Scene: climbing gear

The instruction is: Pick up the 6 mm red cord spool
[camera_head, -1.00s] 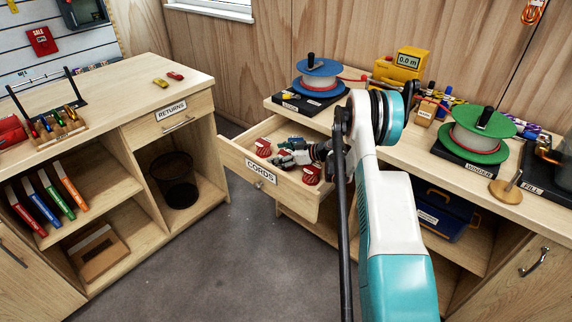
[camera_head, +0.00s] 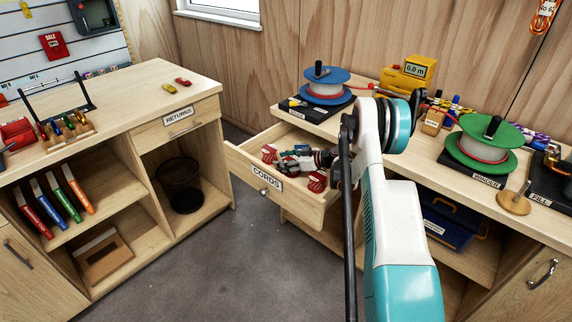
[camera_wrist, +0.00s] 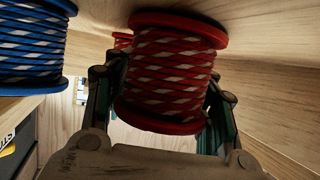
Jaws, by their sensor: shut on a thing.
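My gripper (camera_head: 290,161) reaches down into the open drawer labelled CORDS (camera_head: 238,164). In the wrist view my gripper (camera_wrist: 165,110) is shut on a red cord spool (camera_wrist: 172,75) with white flecks, one finger at each side. No size marking on it can be read. A blue cord spool (camera_wrist: 30,45) is left of it, apart from the fingers. A sliver of another red spool (camera_wrist: 122,41) shows behind. In the head view one red spool (camera_head: 269,153) lies at the drawer's left and another (camera_head: 317,182) at its right front. The fingers partly hide the held spool there.
The drawer walls stand close around my gripper. On the counter are a blue-flanged reel (camera_head: 326,85), a yellow meter (camera_head: 408,72) and a green-flanged reel (camera_head: 484,147). The returns counter (camera_head: 150,85) is at left. Grey floor (camera_head: 225,260) lies clear between.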

